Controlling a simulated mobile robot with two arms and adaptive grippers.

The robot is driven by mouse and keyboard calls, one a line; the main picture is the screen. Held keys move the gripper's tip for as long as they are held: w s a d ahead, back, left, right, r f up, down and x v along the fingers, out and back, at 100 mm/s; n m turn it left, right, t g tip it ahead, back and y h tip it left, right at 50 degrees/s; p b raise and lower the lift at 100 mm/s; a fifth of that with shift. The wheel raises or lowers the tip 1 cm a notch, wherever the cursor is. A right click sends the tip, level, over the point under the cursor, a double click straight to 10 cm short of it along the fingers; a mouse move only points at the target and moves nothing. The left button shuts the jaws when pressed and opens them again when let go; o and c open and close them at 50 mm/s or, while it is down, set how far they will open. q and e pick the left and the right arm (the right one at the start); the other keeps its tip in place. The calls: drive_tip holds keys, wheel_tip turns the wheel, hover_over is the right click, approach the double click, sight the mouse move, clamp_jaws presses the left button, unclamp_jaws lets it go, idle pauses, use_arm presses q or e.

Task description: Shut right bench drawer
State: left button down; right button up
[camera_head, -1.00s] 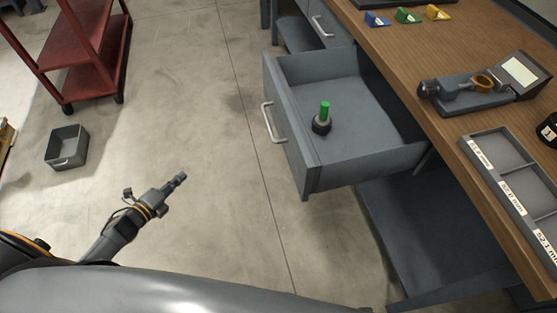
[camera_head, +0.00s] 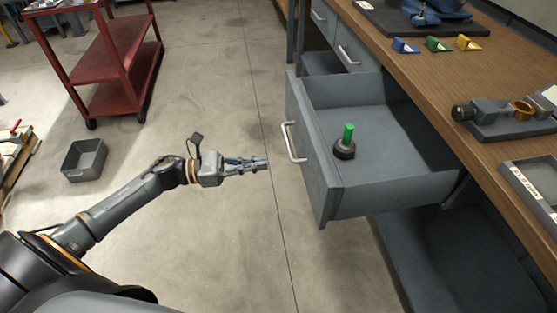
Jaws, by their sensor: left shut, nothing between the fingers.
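The bench drawer (camera_head: 317,165) is grey and stands pulled well out from under the bench. Its front carries a silver bar handle (camera_head: 290,142). A dark round part with a green top (camera_head: 346,141) stands inside on the drawer floor. My left gripper (camera_head: 262,164) is shut and empty, pointing right at the drawer front. It looks a short way left of the handle, apart from it. My right gripper is not in view.
The wooden bench top (camera_head: 420,68) holds blue, green and yellow blocks, a fixture (camera_head: 495,112) and a tray (camera_head: 535,190). A shut drawer (camera_head: 345,45) sits farther along. A red cart (camera_head: 105,60) and grey bin (camera_head: 84,160) stand left. The floor between is clear.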

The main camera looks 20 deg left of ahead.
use_arm(q)
drive_tip(key=shift+x, duration=2.75)
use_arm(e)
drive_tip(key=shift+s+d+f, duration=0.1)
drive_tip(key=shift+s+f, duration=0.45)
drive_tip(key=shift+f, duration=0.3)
use_arm(q)
drive_tip(key=shift+d, duration=0.1)
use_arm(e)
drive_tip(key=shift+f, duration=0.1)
